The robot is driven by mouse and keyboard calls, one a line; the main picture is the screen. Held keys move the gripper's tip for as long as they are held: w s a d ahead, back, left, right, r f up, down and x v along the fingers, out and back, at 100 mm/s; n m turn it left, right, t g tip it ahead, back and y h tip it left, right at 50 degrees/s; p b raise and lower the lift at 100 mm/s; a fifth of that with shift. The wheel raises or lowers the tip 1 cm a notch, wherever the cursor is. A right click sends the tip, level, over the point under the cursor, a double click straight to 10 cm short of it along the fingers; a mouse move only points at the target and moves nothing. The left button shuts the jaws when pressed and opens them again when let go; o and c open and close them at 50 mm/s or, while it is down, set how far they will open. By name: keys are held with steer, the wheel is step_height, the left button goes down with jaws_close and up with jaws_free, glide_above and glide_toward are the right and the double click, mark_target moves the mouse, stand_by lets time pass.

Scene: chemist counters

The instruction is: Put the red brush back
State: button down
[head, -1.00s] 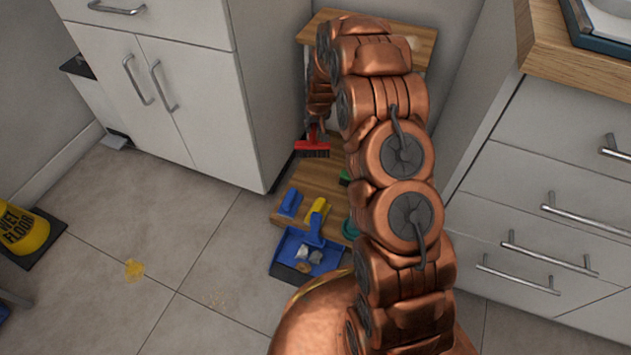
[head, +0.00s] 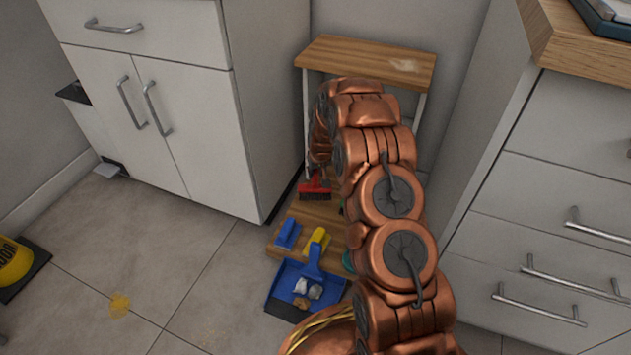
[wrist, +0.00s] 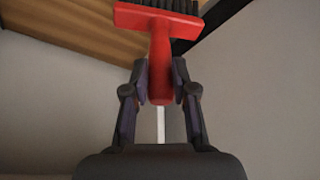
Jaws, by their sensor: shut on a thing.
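The red brush (head: 314,188) has a red head with dark bristles and a red handle. In the head view it is at the lower wooden shelf (head: 318,214) of a small stand, near the shelf's back left. I cannot tell whether its bristles touch the shelf. In the wrist view the brush (wrist: 157,50) points away from my gripper (wrist: 160,88), whose two dark fingers are closed around its handle. My arm hides the gripper in the head view and covers the right part of the lower shelf.
On the lower shelf's front are a blue brush (head: 288,233) and a yellow brush (head: 317,240). A blue dustpan (head: 283,292) with debris lies before it. The stand's top (head: 350,57) is above. Cabinets (head: 190,110) flank left and right. A yellow spill (head: 120,304) marks the floor.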

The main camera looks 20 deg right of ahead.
mark_target(316, 179)
step_height(316, 179, down, 3)
steer(key=shift+f+b, duration=0.1)
steer(key=shift+b, duration=0.55)
steer(key=c, duration=0.9)
jaws_free()
steer(key=shift+f, duration=0.1)
